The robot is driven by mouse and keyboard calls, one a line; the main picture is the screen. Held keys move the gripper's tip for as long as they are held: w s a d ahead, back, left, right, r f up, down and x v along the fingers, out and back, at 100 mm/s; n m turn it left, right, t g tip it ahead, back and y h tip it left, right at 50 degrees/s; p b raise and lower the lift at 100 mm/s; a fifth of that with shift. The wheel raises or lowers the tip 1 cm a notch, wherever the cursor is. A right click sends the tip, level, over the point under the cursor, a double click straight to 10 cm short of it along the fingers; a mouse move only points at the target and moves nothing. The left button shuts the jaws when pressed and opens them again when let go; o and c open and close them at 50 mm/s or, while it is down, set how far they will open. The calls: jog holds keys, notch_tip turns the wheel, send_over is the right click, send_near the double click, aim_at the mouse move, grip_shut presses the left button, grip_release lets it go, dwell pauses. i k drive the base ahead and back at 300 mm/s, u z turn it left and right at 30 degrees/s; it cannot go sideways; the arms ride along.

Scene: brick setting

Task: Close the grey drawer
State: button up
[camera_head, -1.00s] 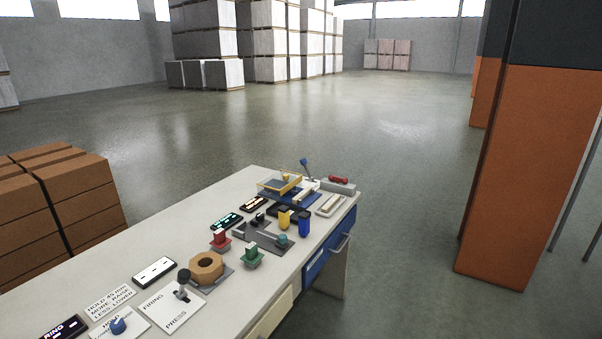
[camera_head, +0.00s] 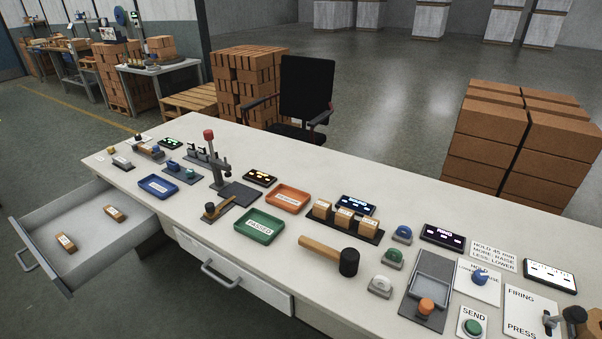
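The grey drawer (camera_head: 98,204) is at the left end of the long bench. It is pulled well out, and its inside shows. Two small brown blocks with white labels lie in it, one near the front (camera_head: 66,242) and one farther back (camera_head: 114,213). Its bar handle (camera_head: 27,260) is on the front panel at the far left. My gripper is not in view.
The white bench top (camera_head: 330,175) holds trays, a mallet (camera_head: 335,256), buttons and displays. A white drawer front with a handle (camera_head: 221,276) is beside the grey drawer. A black chair (camera_head: 303,95) stands behind the bench. Dark floor is open at the lower left.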

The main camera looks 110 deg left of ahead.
aim_at(100, 240)
jog(key=u, duration=2.65)
jog(key=i, duration=0.1)
jog(key=u, duration=2.65)
jog(key=i, duration=1.65)
jog(key=z, duration=0.1)
